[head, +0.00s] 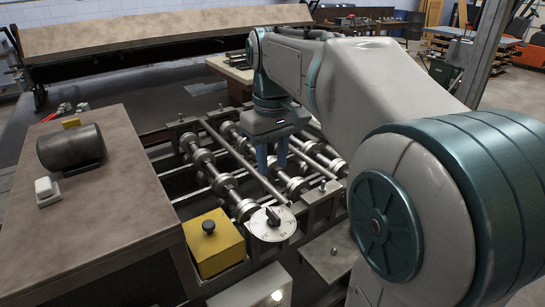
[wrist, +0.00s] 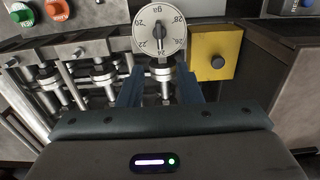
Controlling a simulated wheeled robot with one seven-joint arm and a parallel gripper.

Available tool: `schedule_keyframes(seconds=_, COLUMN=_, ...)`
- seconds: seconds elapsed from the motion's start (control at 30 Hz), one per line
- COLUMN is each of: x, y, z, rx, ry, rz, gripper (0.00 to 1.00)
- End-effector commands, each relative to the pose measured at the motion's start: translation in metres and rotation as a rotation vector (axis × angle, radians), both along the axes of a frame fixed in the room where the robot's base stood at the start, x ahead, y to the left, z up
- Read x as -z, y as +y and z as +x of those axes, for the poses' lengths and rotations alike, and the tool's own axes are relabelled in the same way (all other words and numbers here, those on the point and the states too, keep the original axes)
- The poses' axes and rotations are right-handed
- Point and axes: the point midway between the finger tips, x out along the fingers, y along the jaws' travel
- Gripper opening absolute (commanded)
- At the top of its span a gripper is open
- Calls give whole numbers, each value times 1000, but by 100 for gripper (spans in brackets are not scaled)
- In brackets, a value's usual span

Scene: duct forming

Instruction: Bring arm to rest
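My gripper (head: 272,158) hangs from my arm in the head view, fingers pointing down over the rollers of the forming machine (head: 222,182). In the wrist view its two blue fingers (wrist: 160,84) stand apart with a gap between them. Nothing is clearly held; rollers and a shaft show behind the gap. My arm reaches in from the right and hides part of the machine.
A round white dial (head: 271,223) and a yellow box with a black knob (head: 213,243) sit at the machine's near edge. A worktable (head: 95,215) with a dark cylinder (head: 71,148) stands left. The wrist view shows green (wrist: 21,13) and orange (wrist: 58,10) buttons.

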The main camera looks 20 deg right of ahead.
Motion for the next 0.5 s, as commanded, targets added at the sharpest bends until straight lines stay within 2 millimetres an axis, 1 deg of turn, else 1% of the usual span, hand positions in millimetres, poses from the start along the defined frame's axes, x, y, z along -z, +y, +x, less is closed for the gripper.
schedule_keyframes(seconds=0.23, x=0, y=0, z=0, rx=0, ry=0, rz=0, gripper=32)
schedule_keyframes(seconds=0.37, x=15, y=0, z=-19, rx=39, ry=-31, rz=-1, gripper=32)
schedule_keyframes(seconds=0.47, x=35, y=1, z=-42, rx=89, ry=-73, rz=1, gripper=32)
schedule_keyframes(seconds=0.5, x=44, y=0, z=-52, rx=112, ry=-92, rz=2, gripper=32)
